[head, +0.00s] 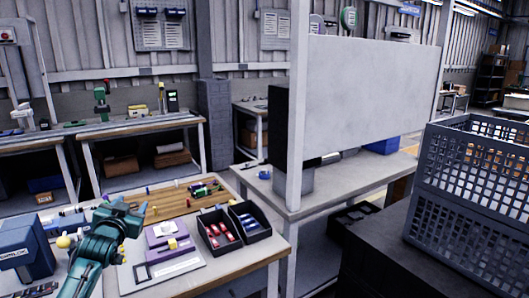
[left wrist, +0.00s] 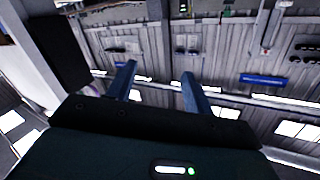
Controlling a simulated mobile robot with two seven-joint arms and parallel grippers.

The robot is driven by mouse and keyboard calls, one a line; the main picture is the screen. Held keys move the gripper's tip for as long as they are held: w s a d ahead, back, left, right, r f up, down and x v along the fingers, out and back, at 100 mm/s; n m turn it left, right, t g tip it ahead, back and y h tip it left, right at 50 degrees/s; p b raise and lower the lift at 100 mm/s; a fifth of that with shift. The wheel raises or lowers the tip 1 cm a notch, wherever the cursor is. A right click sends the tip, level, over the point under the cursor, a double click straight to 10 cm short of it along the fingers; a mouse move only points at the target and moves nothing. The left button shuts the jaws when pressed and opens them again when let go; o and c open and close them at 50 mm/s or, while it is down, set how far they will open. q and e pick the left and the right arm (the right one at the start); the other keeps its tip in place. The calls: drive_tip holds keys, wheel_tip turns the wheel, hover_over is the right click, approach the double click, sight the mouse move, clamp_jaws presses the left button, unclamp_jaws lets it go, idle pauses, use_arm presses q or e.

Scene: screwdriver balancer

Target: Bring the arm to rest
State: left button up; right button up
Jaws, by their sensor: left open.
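My left arm, teal and dark, comes in from the lower left of the head view, and its gripper (head: 128,207) is over the left part of the workbench (head: 215,272). In the left wrist view the two blue-grey fingers of this gripper (left wrist: 158,75) stand well apart with nothing between them. Behind them is the ribbed wall, seen tilted. My right arm and gripper are in neither view.
Two black bins (head: 232,238) with red and blue items, a purple block (head: 168,238) and small tools lie on the workbench. A blue-grey box (head: 28,248) is left of the arm. A grey panel (head: 372,95) and a large grey crate (head: 480,170) stand right.

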use_arm(q)
drive_tip(key=s+d+f+m+g+h, duration=0.1)
drive_tip(key=s+d+f, duration=0.3)
drive_tip(key=f, duration=0.3)
drive_tip(key=s+d+f+g+h, duration=0.1)
drive_tip(key=s+d+f, duration=0.35)
drive_tip(key=f, duration=0.25)
drive_tip(key=s+d+f+g+h, duration=0.1)
drive_tip(key=s+d+f, duration=0.3)
drive_tip(key=s, duration=0.6)
drive_tip(key=s+d+f+g+h, duration=0.1)
drive_tip(key=s+d+f, duration=0.3)
drive_tip(key=s, duration=0.6)
drive_tip(key=s+d+f+g+h, duration=0.1)
drive_tip(key=s+d+f, duration=0.3)
drive_tip(key=s, duration=0.7)
drive_tip(key=shift+d+f+n+g, duration=0.2)
drive_tip(key=shift+d+n+g, duration=0.1)
drive_tip(key=shift+d+g, duration=0.3)
